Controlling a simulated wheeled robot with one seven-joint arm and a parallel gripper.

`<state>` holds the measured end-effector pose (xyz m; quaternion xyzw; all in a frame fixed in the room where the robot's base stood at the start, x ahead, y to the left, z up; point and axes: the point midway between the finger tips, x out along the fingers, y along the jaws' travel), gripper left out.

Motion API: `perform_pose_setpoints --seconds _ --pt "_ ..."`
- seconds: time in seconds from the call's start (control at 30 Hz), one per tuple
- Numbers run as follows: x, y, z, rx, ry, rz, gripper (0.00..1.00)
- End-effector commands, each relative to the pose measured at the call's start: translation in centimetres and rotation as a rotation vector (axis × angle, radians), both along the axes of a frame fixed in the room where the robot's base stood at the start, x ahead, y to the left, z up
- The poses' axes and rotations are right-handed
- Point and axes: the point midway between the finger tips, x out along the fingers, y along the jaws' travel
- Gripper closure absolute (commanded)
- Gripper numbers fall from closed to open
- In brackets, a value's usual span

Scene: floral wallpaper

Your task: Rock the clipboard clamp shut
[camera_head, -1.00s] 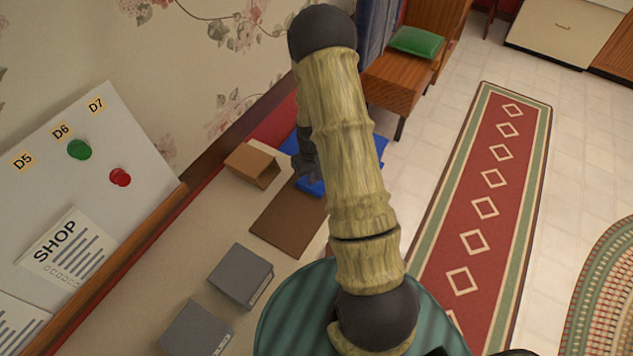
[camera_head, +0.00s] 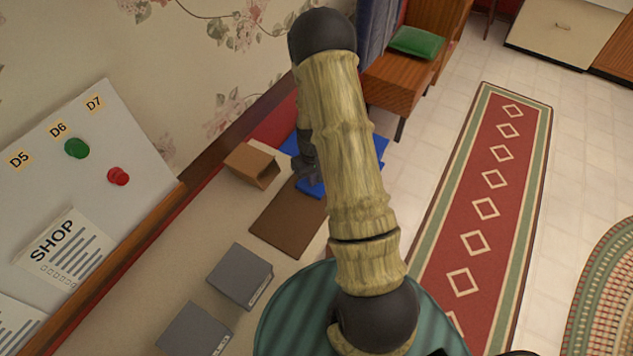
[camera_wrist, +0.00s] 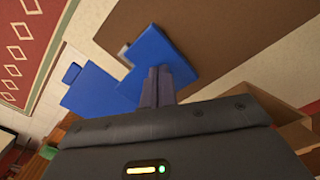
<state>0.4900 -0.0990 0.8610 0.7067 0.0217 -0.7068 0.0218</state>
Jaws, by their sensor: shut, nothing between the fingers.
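The clipboard is a flat brown board (camera_head: 285,222) on the beige surface. It also fills the top of the wrist view (camera_wrist: 225,30). Its blue clamp (camera_head: 313,188) is at the board's far end, partly hidden by my arm in the head view. In the wrist view, one blue plate of the clamp (camera_wrist: 165,50) lies over the board, and another blue part (camera_wrist: 90,92) sticks out past the board's edge to the left. My gripper (camera_wrist: 160,72) is shut and empty, its fingertips in front of the blue plate. I cannot tell whether they touch it.
An open cardboard box (camera_head: 252,165) stands beside the board, near the wall. Two grey boxes (camera_head: 240,276) sit nearer. A whiteboard (camera_head: 130,130) with magnets leans at the left. A wooden chair with a green cushion (camera_head: 417,42) stands beyond.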

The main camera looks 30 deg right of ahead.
Motion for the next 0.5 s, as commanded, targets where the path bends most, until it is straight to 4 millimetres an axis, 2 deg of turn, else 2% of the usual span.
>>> perform_pose_setpoints --seconds 0.5 --pt "0.0 0.0 3.1 0.000 -0.001 0.000 1.00"
